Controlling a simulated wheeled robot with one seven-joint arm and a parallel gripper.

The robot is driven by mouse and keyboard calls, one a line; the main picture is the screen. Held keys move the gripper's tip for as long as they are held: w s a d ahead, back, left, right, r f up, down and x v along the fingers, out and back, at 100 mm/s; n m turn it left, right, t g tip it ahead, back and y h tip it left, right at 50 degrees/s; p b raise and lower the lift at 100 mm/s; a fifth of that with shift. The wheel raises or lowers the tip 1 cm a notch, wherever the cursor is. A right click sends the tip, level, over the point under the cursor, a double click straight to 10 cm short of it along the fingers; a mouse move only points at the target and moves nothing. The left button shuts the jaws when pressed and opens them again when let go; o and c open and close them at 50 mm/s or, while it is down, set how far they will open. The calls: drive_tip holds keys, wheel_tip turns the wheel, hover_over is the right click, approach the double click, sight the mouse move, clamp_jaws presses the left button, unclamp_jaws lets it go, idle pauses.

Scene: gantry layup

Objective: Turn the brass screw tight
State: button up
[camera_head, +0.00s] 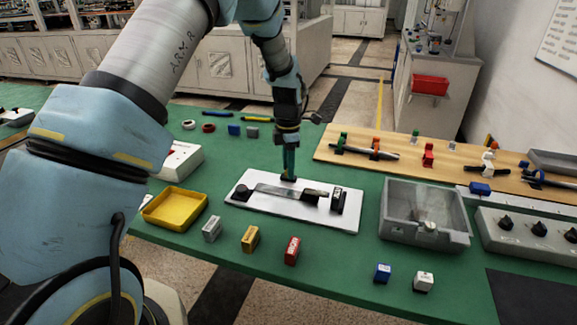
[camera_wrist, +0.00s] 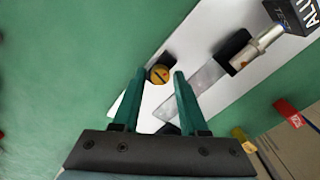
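The brass screw (camera_wrist: 160,75) shows in the wrist view as a round yellow head with a dark slot, beside a black block on a white plate (camera_wrist: 205,62). A flat metal bar (camera_wrist: 192,97) lies on the plate to its right. My gripper (camera_wrist: 158,72) is open, with its two green fingertips at the left and right of the screw head in the picture; I cannot tell whether they touch it. In the head view my gripper (camera_head: 289,176) points down at the far side of the white plate (camera_head: 300,214), and the screw is hidden there.
A yellow tray (camera_head: 175,208) stands left of the plate and a grey bin (camera_head: 425,232) right of it. Several small blocks, including a red one (camera_head: 291,250), stand along the near edge. A wooden board (camera_head: 385,170) with clamps lies at the back right.

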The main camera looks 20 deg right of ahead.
clamp_jaws()
